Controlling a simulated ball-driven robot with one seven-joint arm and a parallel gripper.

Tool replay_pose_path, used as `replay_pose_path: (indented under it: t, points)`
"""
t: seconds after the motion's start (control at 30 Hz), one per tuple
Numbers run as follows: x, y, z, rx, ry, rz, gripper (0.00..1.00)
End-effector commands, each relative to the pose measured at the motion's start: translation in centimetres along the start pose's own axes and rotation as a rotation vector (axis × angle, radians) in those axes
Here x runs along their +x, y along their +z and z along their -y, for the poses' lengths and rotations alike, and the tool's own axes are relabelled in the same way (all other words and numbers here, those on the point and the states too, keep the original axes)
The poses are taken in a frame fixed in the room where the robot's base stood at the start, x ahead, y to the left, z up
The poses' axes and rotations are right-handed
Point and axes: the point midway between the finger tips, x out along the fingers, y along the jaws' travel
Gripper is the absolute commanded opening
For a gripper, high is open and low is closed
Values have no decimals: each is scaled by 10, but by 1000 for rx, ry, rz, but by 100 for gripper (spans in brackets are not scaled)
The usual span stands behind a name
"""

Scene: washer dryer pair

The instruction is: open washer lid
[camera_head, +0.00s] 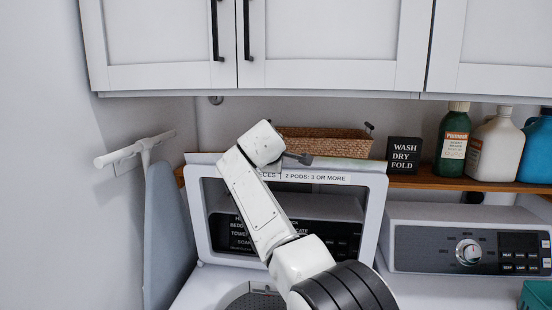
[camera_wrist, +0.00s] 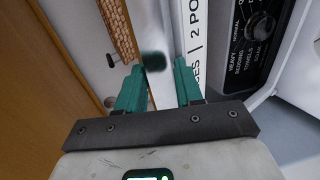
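The washer lid (camera_head: 378,215) is a white frame with a dark window, standing raised and nearly upright at the back of the washer, which shows the tub opening (camera_head: 255,300) below. Its top edge carries a printed label, seen also on the lid in the wrist view (camera_wrist: 193,35). My gripper (camera_head: 300,158) is at the lid's top edge, partly hidden behind my arm. In the wrist view its teal fingers (camera_wrist: 160,85) are apart, with a pale strip and a small dark green blurred thing between them. I cannot tell whether they touch the lid.
A wooden shelf (camera_head: 425,182) behind holds a wicker basket (camera_head: 325,141), a black sign (camera_head: 404,154) and several bottles. White cabinets (camera_head: 265,45) hang above. An ironing board (camera_head: 168,235) stands left. The dryer panel (camera_head: 468,250) is at right.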

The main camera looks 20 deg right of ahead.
Motion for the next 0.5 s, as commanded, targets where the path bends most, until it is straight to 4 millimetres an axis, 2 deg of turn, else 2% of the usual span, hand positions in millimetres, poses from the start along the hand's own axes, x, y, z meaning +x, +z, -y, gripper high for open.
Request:
replay_pose_path:
  t: [0.33,0.5]
  points:
    - [-2,0,-1,2,4,-1,38]
    - [-12,-2,-1,3,6,-2,38]
